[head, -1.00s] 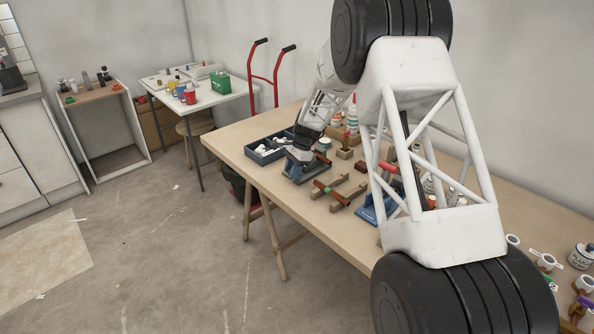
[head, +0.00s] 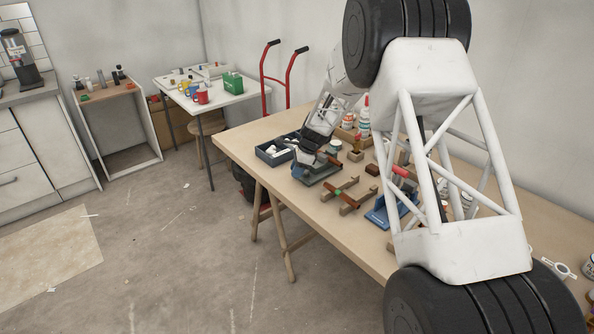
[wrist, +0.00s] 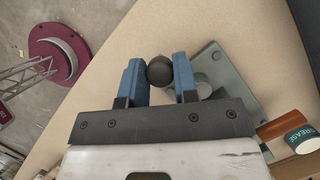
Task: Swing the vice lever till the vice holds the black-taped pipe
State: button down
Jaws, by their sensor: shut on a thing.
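The vice (head: 316,172), with a flat grey base, stands on the workbench near its left end. Its grey base also shows in the wrist view (wrist: 232,82). My gripper (wrist: 160,76) has its two blue fingers shut on a round black knob (wrist: 159,69), which looks like the end of the vice lever. A brown pipe (head: 329,160) shows at the vice; an orange-brown piece (wrist: 279,125) lies right of the gripper in the wrist view. I cannot make out black tape on it, nor the jaw gap. My arm hides part of the vice in the head view.
A dark blue tray (head: 268,153) with white parts lies left of the vice. A grease tin (wrist: 300,141) stands close by at the right. A green-marked pipe on wooden supports (head: 341,190) and a blue tool (head: 379,216) lie nearer. The bench's front edge is close.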

jog(key=c, duration=0.9)
grip_release()
jog(key=shift+r, duration=0.1)
jog(key=shift+v, duration=3.85)
